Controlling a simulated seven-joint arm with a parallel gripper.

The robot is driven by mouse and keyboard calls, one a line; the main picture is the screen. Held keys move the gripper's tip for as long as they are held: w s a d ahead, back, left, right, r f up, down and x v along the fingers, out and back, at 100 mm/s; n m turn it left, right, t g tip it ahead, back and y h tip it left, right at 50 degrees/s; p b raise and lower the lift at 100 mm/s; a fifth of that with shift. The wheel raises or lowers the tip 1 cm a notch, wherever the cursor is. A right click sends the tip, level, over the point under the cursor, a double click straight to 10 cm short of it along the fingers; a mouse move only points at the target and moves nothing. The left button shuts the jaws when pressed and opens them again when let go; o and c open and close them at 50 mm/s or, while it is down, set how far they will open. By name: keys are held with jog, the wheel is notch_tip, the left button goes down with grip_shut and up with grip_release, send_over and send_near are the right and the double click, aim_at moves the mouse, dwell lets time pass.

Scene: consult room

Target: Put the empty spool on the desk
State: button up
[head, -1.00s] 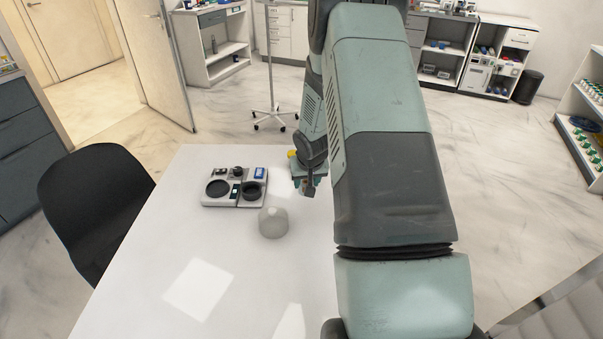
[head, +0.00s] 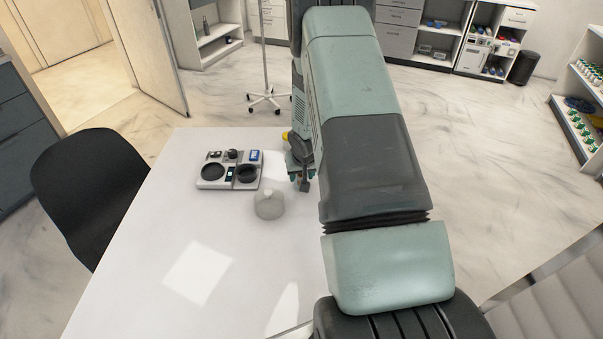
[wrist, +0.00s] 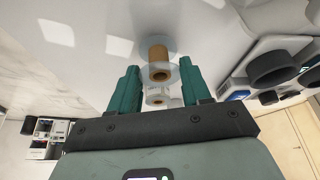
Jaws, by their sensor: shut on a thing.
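The empty spool (wrist: 159,52) shows in the wrist view, with a brown core and pale, clear-looking flanges. It sits between the two teal fingertips of my gripper (wrist: 159,78), which is shut on it. A smaller pale ring with a brown middle shows just below it; I cannot tell whether it is the spool's other end or a reflection. In the head view my gripper (head: 301,180) is at the right part of the white desk (head: 150,260), partly behind my arm.
A grey tray (head: 228,170) with dark round dishes and a blue-labelled item stands left of my gripper. The desk's near left area is clear. A black chair (head: 90,185) stands at its left.

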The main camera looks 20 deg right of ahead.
jog(key=shift+f, duration=0.55)
jog(key=o, duration=1.1)
jog(key=s+a+r, duration=0.2)
jog(key=s+r, duration=0.3)
jog(key=r, duration=0.6)
jog(key=s+a+r+n+h, duration=0.1)
jog(key=s+a+r, duration=0.25)
jog(key=r, duration=0.75)
jog(key=s+a+r, duration=0.2)
jog(key=s+r, duration=0.3)
jog(key=r, duration=0.7)
jog(key=shift+n+t+y, duration=0.6)
jog(key=shift+n+y, duration=0.2)
jog(key=shift+y, duration=0.1)
jog(key=s+a+r, duration=0.2)
jog(key=s, duration=0.4)
jog(key=s+a+r, duration=0.2)
jog(key=s+r, duration=0.1)
jog(key=s, duration=0.4)
jog(key=s+a+r, duration=0.3)
jog(key=s, duration=0.4)
